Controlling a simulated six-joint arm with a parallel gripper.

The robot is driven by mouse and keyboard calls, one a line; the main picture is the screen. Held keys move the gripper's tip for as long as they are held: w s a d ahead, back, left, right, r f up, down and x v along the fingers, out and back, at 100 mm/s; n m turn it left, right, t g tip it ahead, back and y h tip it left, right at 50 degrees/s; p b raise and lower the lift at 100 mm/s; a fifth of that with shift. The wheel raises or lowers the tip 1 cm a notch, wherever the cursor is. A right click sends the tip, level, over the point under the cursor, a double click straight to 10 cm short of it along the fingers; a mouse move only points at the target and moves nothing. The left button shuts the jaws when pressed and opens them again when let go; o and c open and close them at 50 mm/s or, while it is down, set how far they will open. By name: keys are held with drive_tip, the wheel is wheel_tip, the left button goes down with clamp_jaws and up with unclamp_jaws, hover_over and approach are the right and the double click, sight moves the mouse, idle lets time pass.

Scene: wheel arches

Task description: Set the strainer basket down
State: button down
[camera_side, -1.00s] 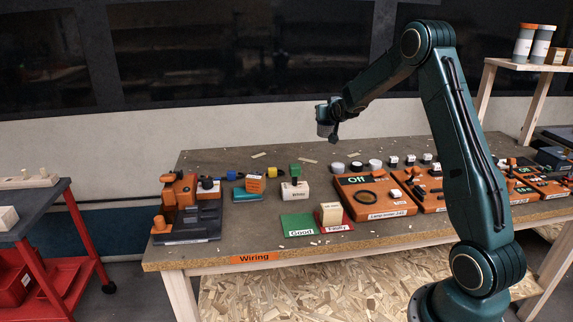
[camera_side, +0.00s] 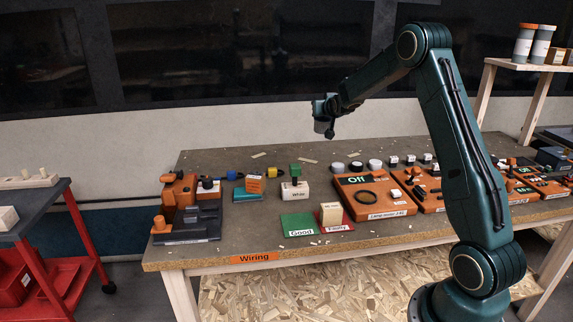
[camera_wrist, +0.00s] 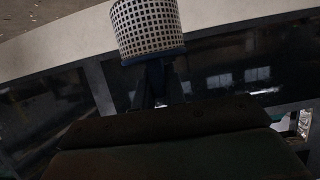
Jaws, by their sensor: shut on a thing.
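The strainer basket (camera_wrist: 147,27) is a pale, round-sided basket with a grid of dark square holes and a blue rim. It is at the top of the wrist view, partly cut off by the frame edge. My gripper (camera_wrist: 158,82) is dark and shut on the basket at its blue-rimmed end. In the side view my gripper (camera_side: 326,112) is high above the back of the workbench (camera_side: 240,225), well clear of it. The basket is too small there to make out surely.
On the bench stand an orange lamp tester (camera_side: 370,196), a green "Good" card (camera_side: 299,224), a red "Faulty" card (camera_side: 338,227) with a cream block (camera_side: 330,212), and an orange-and-dark fixture (camera_side: 187,215). Bare bench lies at the back left. A red cart (camera_side: 60,250) stands left.

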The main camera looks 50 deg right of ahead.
drive_tip(key=shift+w+d+r, duration=0.1)
drive_tip(key=shift+w+d, duration=0.15)
drive_tip(key=shift+w, duration=0.75)
wheel_tip(320, 180, down, 16)
drive_tip(key=shift+f, duration=2)
drive_tip(key=shift+f, duration=0.1)
drive_tip(key=c, duration=1.5)
unclamp_jaws()
drive_tip(key=shift+o, duration=0.2)
drive_tip(key=shift+a, duration=0.1)
